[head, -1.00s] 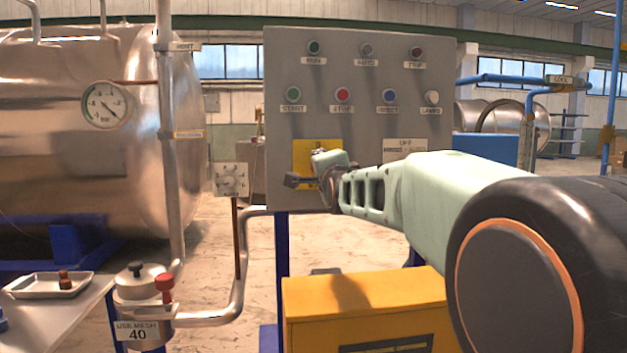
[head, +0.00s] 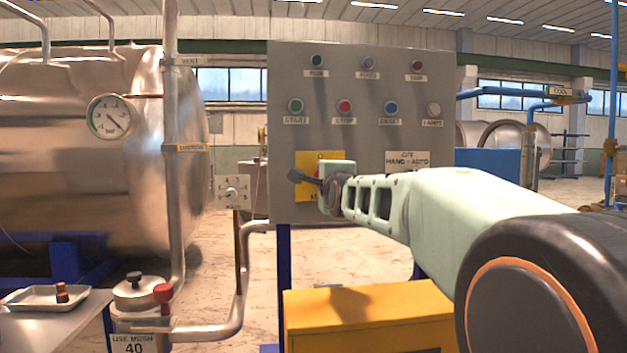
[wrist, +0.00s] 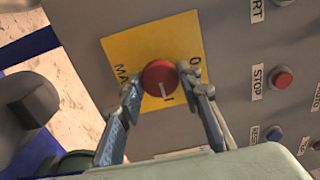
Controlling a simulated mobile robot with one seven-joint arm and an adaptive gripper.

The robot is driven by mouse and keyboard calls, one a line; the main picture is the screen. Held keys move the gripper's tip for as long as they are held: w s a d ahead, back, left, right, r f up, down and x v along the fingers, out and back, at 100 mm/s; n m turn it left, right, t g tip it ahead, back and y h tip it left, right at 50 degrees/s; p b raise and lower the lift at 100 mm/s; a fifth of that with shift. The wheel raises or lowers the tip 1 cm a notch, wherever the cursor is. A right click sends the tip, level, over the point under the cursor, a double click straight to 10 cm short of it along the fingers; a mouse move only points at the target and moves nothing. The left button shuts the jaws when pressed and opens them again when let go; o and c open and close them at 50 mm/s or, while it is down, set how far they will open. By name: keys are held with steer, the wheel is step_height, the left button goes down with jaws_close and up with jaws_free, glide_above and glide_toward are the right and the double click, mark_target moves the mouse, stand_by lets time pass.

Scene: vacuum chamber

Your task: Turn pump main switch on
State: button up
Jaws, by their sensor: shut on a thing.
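The pump main switch is a round red knob (wrist: 158,76) on a yellow plate (wrist: 118,48) with "0" and "I" marks, fixed to the grey control panel (head: 365,80). In the wrist view, the white line on the knob points down, toward the "I" mark. My gripper (wrist: 160,82) is shut on the knob, one finger on each side. In the head view, my gripper (head: 308,178) is at the yellow plate (head: 305,160) and mostly hides the knob.
Start (head: 296,105), stop (head: 344,106) and reset (head: 391,107) buttons sit above the switch. A small dial box (head: 233,191) stands left of the panel. A yellow cabinet (head: 365,305) is below my arm. A steel tank (head: 80,150) fills the left.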

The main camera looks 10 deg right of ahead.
steer(key=o, duration=1.2)
steer(key=shift+c, duration=0.2)
